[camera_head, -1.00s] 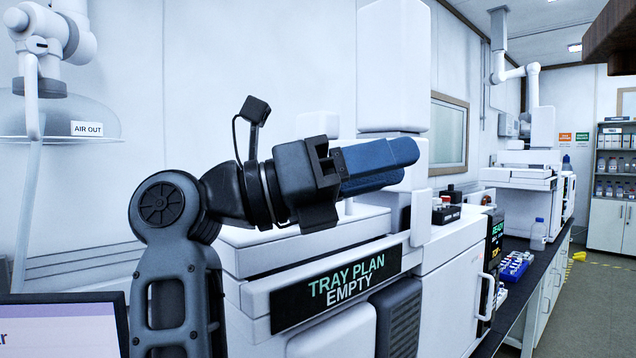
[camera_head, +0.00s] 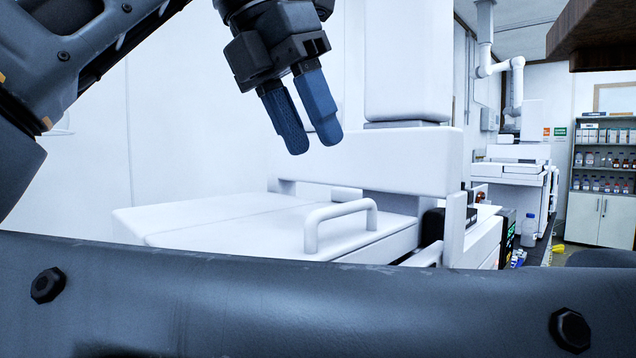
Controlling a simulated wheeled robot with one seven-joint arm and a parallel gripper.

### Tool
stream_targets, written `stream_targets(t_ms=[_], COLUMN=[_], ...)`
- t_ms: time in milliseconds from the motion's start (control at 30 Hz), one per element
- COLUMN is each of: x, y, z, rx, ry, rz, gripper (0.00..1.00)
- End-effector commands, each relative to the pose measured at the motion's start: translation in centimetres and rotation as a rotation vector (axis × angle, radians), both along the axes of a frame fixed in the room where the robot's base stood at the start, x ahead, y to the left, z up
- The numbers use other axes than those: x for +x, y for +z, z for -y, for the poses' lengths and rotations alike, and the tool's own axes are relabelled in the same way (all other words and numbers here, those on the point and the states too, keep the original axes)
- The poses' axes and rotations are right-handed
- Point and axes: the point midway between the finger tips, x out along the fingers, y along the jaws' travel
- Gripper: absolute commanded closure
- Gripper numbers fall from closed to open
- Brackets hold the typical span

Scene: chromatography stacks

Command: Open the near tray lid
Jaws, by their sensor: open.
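The near tray lid (camera_head: 240,232) is a flat white panel on top of the white instrument. It lies flat and looks closed. A white bar handle (camera_head: 340,218) stands up from its right part. My gripper (camera_head: 312,148) points down above the lid, up and to the left of the handle, and touches nothing. Its two blue fingers are close together with a narrow gap between them, and nothing is held. My own arm link crosses the bottom of the view and hides the lid's front edge and the instrument's front.
A tall white block (camera_head: 408,62) and a white crosspiece (camera_head: 405,160) rise behind the lid. A second white instrument (camera_head: 515,170) and a bottle shelf (camera_head: 603,160) stand far right. A dark overhang (camera_head: 600,35) fills the top right corner.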

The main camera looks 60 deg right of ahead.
Motion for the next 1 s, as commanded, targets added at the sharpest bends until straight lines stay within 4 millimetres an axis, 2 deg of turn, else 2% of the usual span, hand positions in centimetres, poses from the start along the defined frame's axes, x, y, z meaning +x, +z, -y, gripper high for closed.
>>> stream_targets(t_ms=[167, 400, 600, 967, 1000], x=[-0.4, -1.5, -2.0, -2.2, -2.2], y=[-1.3, -4.5, -6.4, -7.0, -7.0], z=[0.5, 1.6, 2.3, 2.5, 2.5], rx=[0.002, 0.001, 0.002, 0.0, 0.0], ry=[-0.003, -0.003, -0.003, -0.001, -0.001], rz=[0.002, 0.001, 0.0, 0.001, 0.001], gripper=[0.6, 0.6, 0.6, 0.6, 0.63])
